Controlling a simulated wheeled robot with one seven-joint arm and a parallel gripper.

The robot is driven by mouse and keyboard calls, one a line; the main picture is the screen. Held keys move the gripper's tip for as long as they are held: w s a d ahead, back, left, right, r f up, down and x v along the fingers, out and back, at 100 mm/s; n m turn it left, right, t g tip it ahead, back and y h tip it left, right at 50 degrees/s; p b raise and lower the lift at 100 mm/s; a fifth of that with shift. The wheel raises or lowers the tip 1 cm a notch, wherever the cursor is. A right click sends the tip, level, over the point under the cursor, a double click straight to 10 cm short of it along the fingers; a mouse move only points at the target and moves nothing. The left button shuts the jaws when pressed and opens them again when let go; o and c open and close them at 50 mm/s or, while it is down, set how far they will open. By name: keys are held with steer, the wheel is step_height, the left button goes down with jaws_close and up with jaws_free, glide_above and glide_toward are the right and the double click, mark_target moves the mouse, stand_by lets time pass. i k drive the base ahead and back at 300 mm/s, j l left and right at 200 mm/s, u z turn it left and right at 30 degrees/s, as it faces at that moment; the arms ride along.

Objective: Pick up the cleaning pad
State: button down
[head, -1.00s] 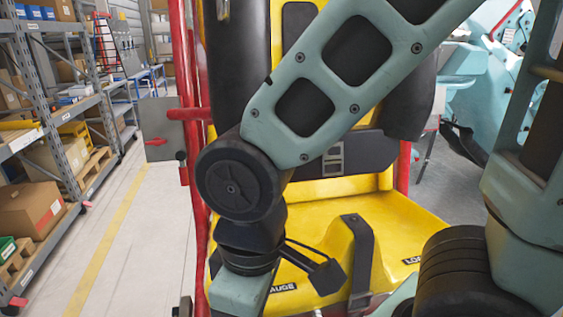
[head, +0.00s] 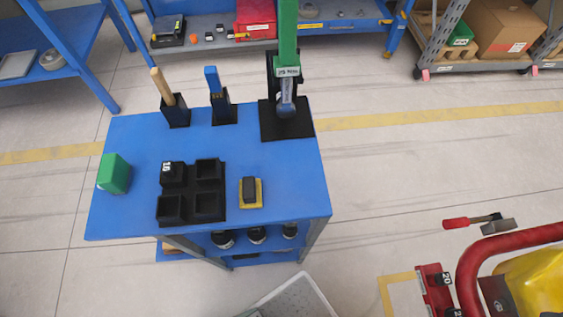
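A small yellow pad with a black grip on top (head: 250,192), which looks like the cleaning pad, lies flat on the blue cart top (head: 275,165), near its front right. It sits just right of a black tray (head: 191,191) with several square compartments, apart from it. My gripper and arm are not in view, and nothing touches the pad.
A green block (head: 114,173) stands at the cart's left. Two black holders with a wooden handle (head: 163,86) and a blue tool (head: 213,82) stand behind, beside a green-handled torque tool (head: 288,60). Red rail (head: 490,245) at right; pale bin (head: 290,300) below.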

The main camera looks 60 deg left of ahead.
mark_target(251, 194)
steer(key=u, duration=2.1)
steer(key=j+z, duration=0.5)
steer(key=j, duration=0.15)
steer(key=i+l+u, duration=0.25)
steer(key=l+u, duration=0.2)
steer(key=k+j+u, duration=0.3)
steer(key=j, duration=0.35)
steer(key=k+j+u, duration=0.2)
steer(key=k+j, duration=0.1)
steer(key=j, duration=0.1)
